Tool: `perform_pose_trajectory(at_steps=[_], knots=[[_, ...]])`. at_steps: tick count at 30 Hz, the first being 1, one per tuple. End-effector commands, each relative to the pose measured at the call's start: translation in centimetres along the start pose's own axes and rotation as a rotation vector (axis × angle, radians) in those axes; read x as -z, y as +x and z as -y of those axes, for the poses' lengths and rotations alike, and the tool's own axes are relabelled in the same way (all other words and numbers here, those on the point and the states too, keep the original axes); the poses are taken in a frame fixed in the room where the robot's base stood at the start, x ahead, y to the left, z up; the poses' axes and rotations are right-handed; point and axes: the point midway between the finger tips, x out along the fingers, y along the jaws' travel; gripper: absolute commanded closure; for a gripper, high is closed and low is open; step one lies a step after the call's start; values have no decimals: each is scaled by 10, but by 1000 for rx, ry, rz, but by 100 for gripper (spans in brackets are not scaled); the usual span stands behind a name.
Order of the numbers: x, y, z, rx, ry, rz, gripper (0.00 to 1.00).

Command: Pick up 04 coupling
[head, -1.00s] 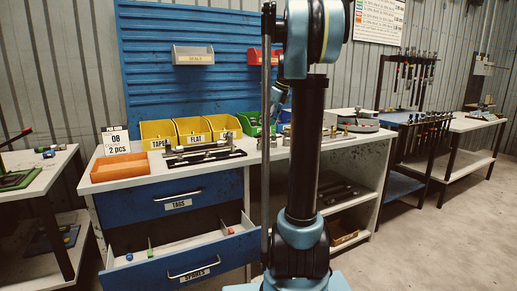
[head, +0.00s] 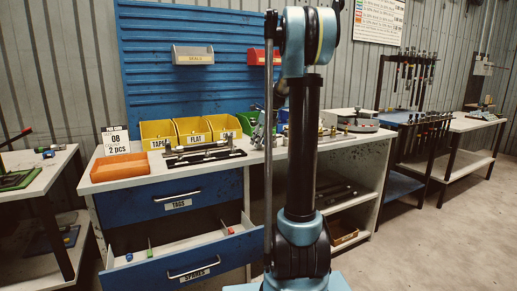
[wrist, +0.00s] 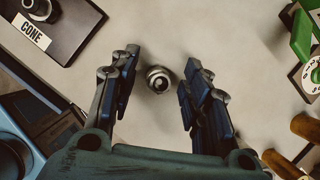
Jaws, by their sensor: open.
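In the wrist view, a round metal fitting with a hole in its top (wrist: 159,80) stands on the pale bench top. It looks like a coupling, but no number on it can be read. My gripper (wrist: 160,74) is open, with one finger left and one finger right of the fitting, and gaps show on both sides. In the head view, my gripper (head: 257,133) is low over the bench beside the green bin, partly hidden by my arm. The fitting cannot be made out there.
A dark block labelled CONE (wrist: 72,25) holds another metal fitting at the upper left. A green object (wrist: 301,36) and brass cylinders (wrist: 281,163) lie to the right. Yellow bins (head: 193,130) and an orange tray (head: 119,166) stand on the bench. A SPURS drawer (head: 190,263) is open.

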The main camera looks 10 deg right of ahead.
Motion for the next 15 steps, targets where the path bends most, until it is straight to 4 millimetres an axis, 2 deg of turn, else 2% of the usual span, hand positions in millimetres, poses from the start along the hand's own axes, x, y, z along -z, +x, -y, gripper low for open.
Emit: perform_pose_trajectory(at_steps=[8,13,14,15], knots=[[0,3,0,0,0,0,57],[0,3,0,0,0,0,95],[0,3,0,0,0,0,100],[0,3,0,0,0,0,100]])
